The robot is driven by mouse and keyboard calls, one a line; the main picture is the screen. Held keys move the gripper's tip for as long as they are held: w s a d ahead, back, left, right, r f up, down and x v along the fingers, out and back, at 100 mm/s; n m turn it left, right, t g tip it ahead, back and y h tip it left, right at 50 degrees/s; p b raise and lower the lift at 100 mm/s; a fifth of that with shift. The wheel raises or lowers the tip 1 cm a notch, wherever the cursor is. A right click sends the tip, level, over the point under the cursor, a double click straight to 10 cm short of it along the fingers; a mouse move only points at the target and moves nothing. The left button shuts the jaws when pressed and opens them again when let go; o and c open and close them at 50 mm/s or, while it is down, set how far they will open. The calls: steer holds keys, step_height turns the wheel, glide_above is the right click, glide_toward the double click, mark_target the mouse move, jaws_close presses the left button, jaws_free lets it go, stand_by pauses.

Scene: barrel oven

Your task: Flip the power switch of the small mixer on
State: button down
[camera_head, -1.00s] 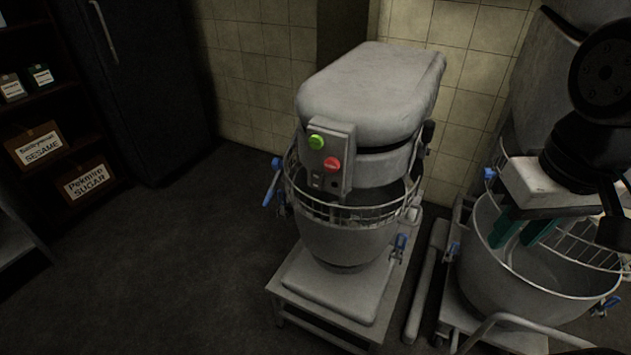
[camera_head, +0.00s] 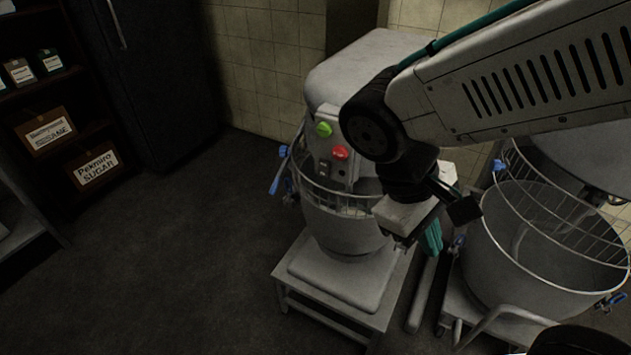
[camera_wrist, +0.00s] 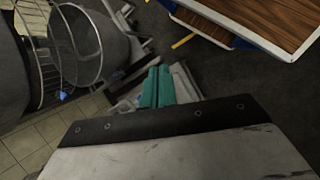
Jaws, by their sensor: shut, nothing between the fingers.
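The small mixer (camera_head: 345,222) stands on a low stand in the middle of the head view. Its control box carries a green button (camera_head: 323,129) and a red button (camera_head: 340,153). The power switch (camera_head: 324,170) is a small dark part below them; its position is too small to tell. My gripper (camera_head: 432,238) is in front of the mixer's right side, lower than the control box and apart from it. Its green fingers are together and empty, and also show in the wrist view (camera_wrist: 157,88). My arm hides the right part of the mixer head.
A large mixer bowl (camera_head: 540,245) with a wire guard stands close on the right. Shelves with a sugar box (camera_head: 95,166) and a sesame box (camera_head: 47,131) are at the left. The floor (camera_head: 180,260) left of the mixer is clear. A wood-topped table (camera_wrist: 265,20) shows in the wrist view.

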mark_target(322, 175)
steer(key=w+a+f+n+t+h, duration=0.1)
steer(key=w+a+f+t, duration=0.1)
steer(key=a+t, duration=0.3)
steer(key=w+a+f+n+t+h, duration=0.1)
steer(key=a+t, duration=0.4)
steer(key=a, duration=0.5)
steer(key=w+a+f+n+t+h, duration=0.1)
steer(key=w+a+f+n+t, duration=0.1)
steer(key=w+a+t, duration=0.3)
steer(key=a, duration=0.2)
steer(key=shift+a+f+n+t, duration=0.3)
steer(key=shift+a+t, duration=0.1)
steer(key=shift+w, duration=0.15)
steer(key=x, duration=1.4)
steer(key=shift+d+r, duration=0.1)
steer(key=shift+d, duration=0.1)
steer(key=shift+a, duration=0.1)
